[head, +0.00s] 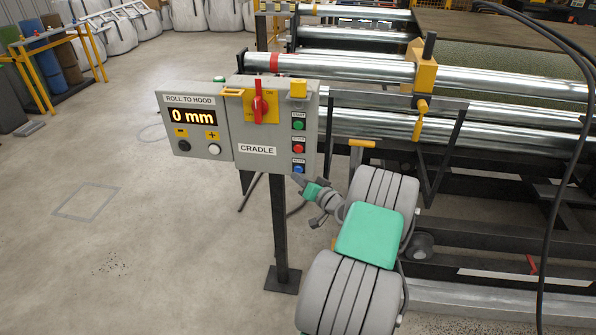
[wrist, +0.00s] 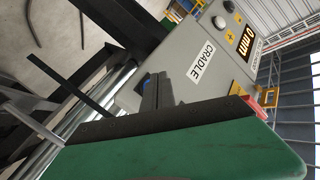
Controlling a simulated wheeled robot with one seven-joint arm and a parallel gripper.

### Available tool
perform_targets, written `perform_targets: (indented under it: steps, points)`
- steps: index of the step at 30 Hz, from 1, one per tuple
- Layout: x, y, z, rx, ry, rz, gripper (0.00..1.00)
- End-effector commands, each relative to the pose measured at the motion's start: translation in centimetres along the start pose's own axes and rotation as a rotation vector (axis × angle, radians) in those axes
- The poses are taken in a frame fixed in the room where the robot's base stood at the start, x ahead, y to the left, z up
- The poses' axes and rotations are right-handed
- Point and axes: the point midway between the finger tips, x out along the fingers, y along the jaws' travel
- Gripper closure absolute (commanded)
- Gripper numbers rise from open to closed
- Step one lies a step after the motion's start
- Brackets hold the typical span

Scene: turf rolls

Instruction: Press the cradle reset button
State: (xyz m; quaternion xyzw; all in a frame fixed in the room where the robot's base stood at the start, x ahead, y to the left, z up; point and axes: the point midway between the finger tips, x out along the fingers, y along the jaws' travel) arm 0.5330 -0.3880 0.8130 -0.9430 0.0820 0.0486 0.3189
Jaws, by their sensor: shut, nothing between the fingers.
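The cradle reset button (head: 298,169) is blue and is the lowest of three buttons on the right side of the grey CRADLE panel (head: 245,165). A small part of the blue button (wrist: 147,84) shows in the wrist view, mostly hidden behind my fingers. My gripper (head: 296,180) is shut and empty, with its dark fingertips at the button's lower edge in the head view. In the wrist view my gripper (wrist: 153,86) points at the panel over the button. I cannot tell whether the fingertips touch it.
A green start button (head: 298,125) and a red stop button (head: 298,147) sit above the reset button. A red rotary switch (head: 258,103) and a ROLL TO HOOD display (head: 192,116) reading 0 mm are further left. Steel rollers (head: 380,72) stand behind.

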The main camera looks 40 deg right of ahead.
Motion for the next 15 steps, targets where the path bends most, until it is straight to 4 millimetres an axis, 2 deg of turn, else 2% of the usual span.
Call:
perform_targets:
  steps: [7, 15]
  points:
    - [-0.1, -0.1, 0.1, 0.001, 0.000, 0.000, 1.00]
    - [-1.9, -1.4, 1.3, 0.001, 0.000, 0.000, 1.00]
